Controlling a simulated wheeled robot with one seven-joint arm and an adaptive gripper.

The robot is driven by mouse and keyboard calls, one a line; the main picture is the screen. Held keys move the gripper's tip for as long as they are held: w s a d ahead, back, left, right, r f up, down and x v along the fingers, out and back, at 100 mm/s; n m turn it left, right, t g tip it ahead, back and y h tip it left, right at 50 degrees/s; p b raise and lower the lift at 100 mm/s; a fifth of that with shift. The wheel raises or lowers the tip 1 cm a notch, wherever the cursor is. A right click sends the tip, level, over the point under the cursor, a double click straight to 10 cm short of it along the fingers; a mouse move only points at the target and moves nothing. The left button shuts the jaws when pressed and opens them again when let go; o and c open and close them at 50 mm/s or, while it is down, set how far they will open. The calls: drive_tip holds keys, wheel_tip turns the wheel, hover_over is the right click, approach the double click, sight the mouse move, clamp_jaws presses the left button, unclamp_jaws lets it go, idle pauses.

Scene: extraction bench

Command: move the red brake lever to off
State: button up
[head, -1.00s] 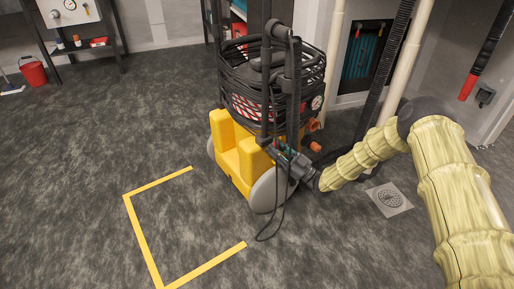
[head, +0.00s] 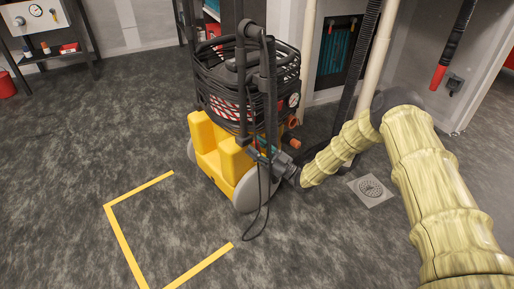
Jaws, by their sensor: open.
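A yellow wheeled machine (head: 210,150) with grey wheels and a coil of black hose (head: 225,75) stands upright on the floor in the middle of the head view. I cannot make out a red brake lever on it; it is too small or hidden behind the handle post, hose or my gripper. My gripper (head: 262,157) is at the machine's right side, just above the near wheel (head: 250,190). Its jaws are open, but their tips are small and partly hidden by a black cable. I cannot tell whether they touch the machine.
A yellow floor marking (head: 123,243) lies at front left on clear dark floor. A floor drain (head: 371,188) is right of the machine. A pale pipe (head: 382,55) and a red-ended black wand (head: 439,77) are behind. Shelving (head: 75,58) stands at back left.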

drive_tip(key=v, duration=1.2)
idle(0.3)
